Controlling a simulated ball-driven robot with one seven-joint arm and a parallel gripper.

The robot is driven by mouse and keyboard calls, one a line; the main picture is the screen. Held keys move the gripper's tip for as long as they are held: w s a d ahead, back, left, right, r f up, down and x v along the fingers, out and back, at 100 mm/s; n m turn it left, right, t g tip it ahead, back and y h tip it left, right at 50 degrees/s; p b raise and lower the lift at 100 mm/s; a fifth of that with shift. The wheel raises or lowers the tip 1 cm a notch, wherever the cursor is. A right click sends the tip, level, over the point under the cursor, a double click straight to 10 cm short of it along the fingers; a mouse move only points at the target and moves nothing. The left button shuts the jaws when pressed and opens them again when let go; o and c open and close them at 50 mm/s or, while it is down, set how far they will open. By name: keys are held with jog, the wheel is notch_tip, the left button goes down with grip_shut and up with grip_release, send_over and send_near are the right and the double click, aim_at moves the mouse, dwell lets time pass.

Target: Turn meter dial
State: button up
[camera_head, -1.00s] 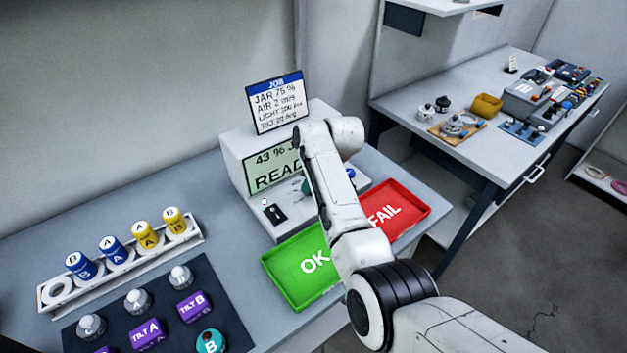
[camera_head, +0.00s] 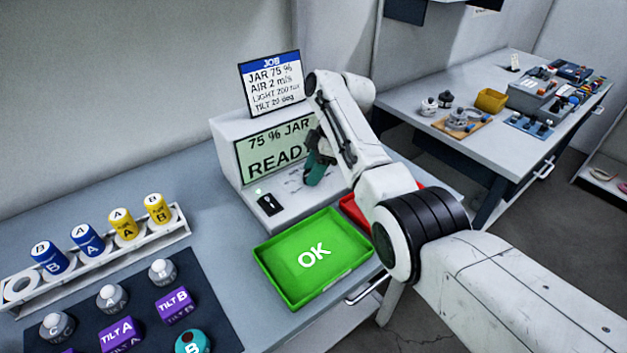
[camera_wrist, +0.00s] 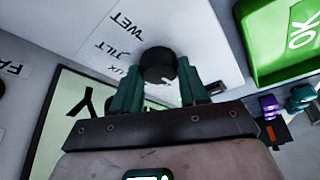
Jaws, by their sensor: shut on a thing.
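The meter dial is a round black knob (camera_wrist: 158,62) on the meter's white panel, with WET, TILT and LUX printed beside it in the wrist view. My gripper (camera_wrist: 158,76) has its two teal fingers on either side of the knob, shut on it. In the head view my gripper (camera_head: 318,165) reaches the meter panel, and the arm and fingers hide the dial. The meter's green display (camera_head: 272,150) reads 75 % JAR and READY. The job card (camera_head: 272,82) above it lists JAR 75 %, AIR 2 m/s, LIGHT 200 lux and TILT 20 deg.
A green OK tray (camera_head: 290,284) lies in front of the meter. A red tray (camera_head: 352,208) is mostly behind my arm. At left stand a white rack (camera_head: 186,222) of blue and yellow jars and a dark mat (camera_head: 222,325) with sensors. A second bench (camera_head: 410,112) is behind.

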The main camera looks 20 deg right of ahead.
jog(key=shift+f+n+g+b, duration=0.1)
jog(key=shift+n+g+b, duration=0.2)
jog(key=shift+n+b, duration=0.45)
jog(key=shift+b, duration=0.3)
jog(key=o, duration=1)
jog(key=shift+o, duration=0.2)
jog(key=v, duration=1.1)
jog(key=shift+w, duration=0.15)
